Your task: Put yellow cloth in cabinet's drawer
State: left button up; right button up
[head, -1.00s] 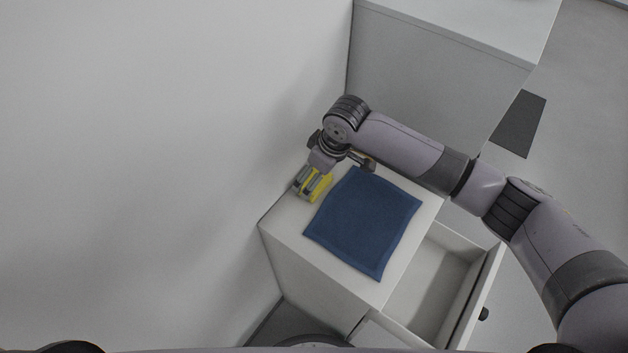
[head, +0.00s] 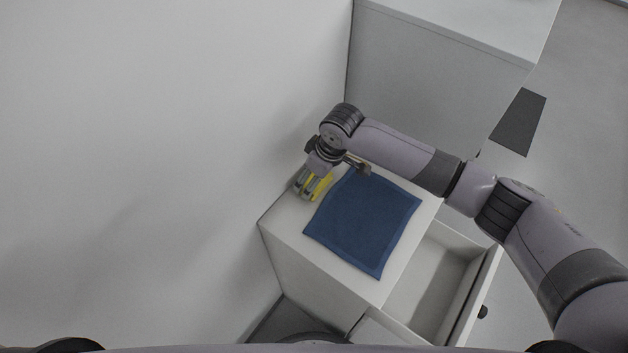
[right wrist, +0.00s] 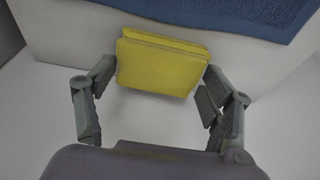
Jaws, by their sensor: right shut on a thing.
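The yellow cloth (head: 325,186) is a small folded block at the far left of the cabinet (head: 287,224) top, near the wall. My right gripper (head: 311,194) is shut on it and partly hides it in the head view. In the right wrist view the cloth (right wrist: 160,66) sits between the two fingers of the gripper (right wrist: 158,78). I cannot tell whether the cloth touches the top. The cabinet's drawer (head: 476,306) is pulled open at the lower right and looks empty. My left gripper is not in view.
A blue cloth (head: 365,220) lies flat on the cabinet top, right beside the yellow one. A white wall (head: 150,130) stands close on the left. A taller grey-white unit (head: 430,75) stands behind. My right arm reaches across the back of the cabinet top.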

jog(key=c, duration=0.3)
jog(key=shift+c, duration=0.2)
jog(key=shift+r, duration=0.1)
notch_tip(320, 180, up, 20)
jog(key=b, duration=0.2)
jog(key=s+d+m+h, duration=0.1)
jog(key=s+d+m, duration=0.3)
jog(key=d, duration=0.5)
jog(key=s+d+f+m+t+h, duration=0.1)
jog(key=s+d+m, duration=0.3)
jog(key=d, duration=0.6)
jog(key=m, duration=0.2)
jog(key=shift+f+m, duration=0.3)
jog(key=shift+m, duration=0.1)
jog(key=shift+r, duration=0.1)
jog(key=shift+s, duration=0.1)
